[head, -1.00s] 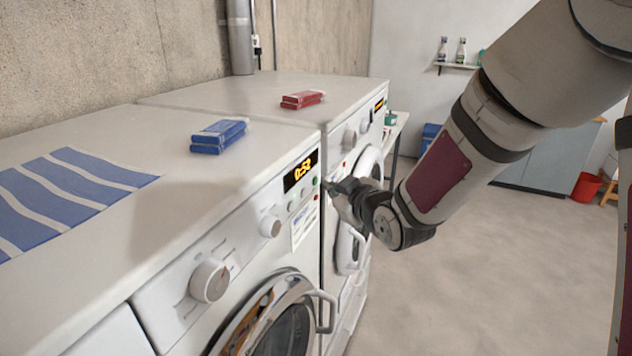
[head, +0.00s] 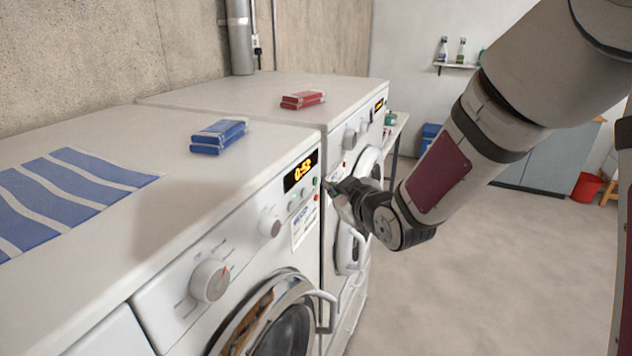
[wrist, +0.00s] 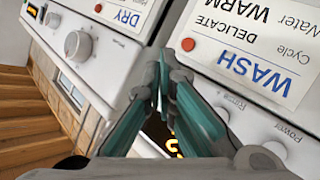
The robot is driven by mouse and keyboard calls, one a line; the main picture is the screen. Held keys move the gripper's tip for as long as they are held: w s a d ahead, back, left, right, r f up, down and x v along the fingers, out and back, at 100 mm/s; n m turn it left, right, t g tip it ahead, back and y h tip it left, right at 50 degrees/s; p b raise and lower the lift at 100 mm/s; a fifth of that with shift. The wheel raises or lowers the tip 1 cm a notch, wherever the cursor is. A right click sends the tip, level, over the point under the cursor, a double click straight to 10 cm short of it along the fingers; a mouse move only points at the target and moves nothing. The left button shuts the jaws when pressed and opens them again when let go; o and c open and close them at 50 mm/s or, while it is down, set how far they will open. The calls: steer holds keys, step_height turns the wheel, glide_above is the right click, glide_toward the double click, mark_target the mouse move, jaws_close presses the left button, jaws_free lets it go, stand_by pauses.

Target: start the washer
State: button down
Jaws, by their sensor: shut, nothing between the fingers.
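The near machine is the washer (head: 185,270), white with a round door at lower centre. Its lit display (head: 301,171) reads 0:52. Its label reads WASH (wrist: 255,75), DELICATE and WARM in the wrist view. Beside the display sit a green button (head: 315,182) and a red dot (head: 316,197). My gripper (head: 332,187) is shut and empty, its tips just right of these controls; the wrist view shows the teal fingers together (wrist: 163,85). They partly cover the display, and I cannot tell whether the tips touch the panel. Power (wrist: 272,150) and Rinse+ (wrist: 222,113) buttons show beside the fingers.
A second machine (head: 340,105), labelled DRY (wrist: 122,15), stands behind the washer with red boxes (head: 302,99) on top. Blue boxes (head: 217,137) and a striped cloth (head: 70,195) lie on the washer. Open floor (head: 480,270) lies to the right; a red bucket (head: 586,187) stands farther back.

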steer(key=shift+a, duration=0.1)
steer(key=shift+w+a, duration=0.15)
steer(key=shift+a, duration=0.15)
